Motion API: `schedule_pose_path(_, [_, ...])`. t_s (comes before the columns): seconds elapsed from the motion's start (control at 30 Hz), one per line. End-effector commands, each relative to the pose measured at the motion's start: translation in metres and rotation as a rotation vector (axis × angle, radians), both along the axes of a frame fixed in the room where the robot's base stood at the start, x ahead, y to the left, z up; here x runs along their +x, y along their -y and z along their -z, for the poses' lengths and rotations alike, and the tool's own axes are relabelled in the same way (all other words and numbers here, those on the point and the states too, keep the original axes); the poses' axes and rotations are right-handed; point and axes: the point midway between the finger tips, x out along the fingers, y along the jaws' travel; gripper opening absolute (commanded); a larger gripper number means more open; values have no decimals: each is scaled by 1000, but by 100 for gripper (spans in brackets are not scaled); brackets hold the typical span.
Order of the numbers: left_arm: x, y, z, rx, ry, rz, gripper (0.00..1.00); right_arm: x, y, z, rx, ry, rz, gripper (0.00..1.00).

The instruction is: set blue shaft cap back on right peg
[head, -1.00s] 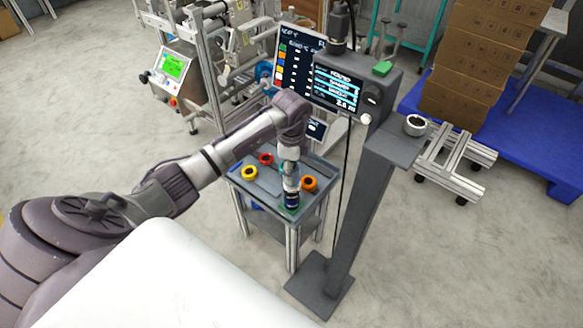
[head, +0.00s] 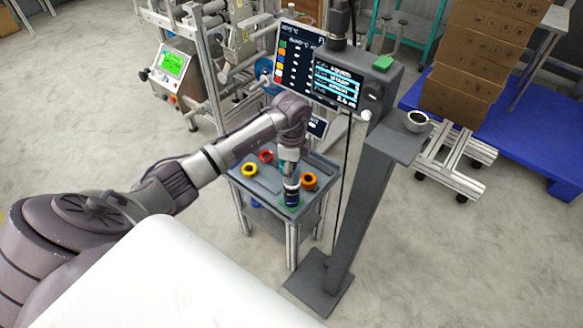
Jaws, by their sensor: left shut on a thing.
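My left gripper (head: 291,190) points down over the right front part of a small grey cart (head: 265,192). It is shut on a small dark blue thing, which seems to be the blue shaft cap (head: 291,200). A bit of green shows just beneath it, and I cannot tell whether the cap touches it. The gripper and cap hide what lies under them, and I cannot make out the right peg. My right gripper is not in the head view.
A yellow ring (head: 249,170), a red ring (head: 266,156) and an orange ring (head: 309,181) stand on the cart close around the gripper. A grey post with a small cup (head: 416,121) stands to the right. Screens (head: 337,85) rise behind the cart.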

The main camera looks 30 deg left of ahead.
Motion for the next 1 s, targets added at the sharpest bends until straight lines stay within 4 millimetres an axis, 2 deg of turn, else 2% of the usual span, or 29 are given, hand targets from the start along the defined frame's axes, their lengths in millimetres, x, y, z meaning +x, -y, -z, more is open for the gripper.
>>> schedule_pose_path(0.2, [0,0,-1,0,1,0,6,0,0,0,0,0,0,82])
schedule_pose_path(0.23, [0,0,-1,0,1,0,55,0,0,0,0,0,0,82])
schedule_pose_path(0.37, [0,0,-1,-1,1,0,76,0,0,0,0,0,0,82])
schedule_pose_path(0.4, [0,0,-1,0,1,0,79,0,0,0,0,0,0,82])
schedule_pose_path(0.77, [0,0,-4,0,1,0,79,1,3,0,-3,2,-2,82])
schedule_pose_path(0.87, [1,0,-17,1,3,0,79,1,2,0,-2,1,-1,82])
schedule_pose_path(1.0, [1,-1,-45,2,5,1,79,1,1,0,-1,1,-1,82])
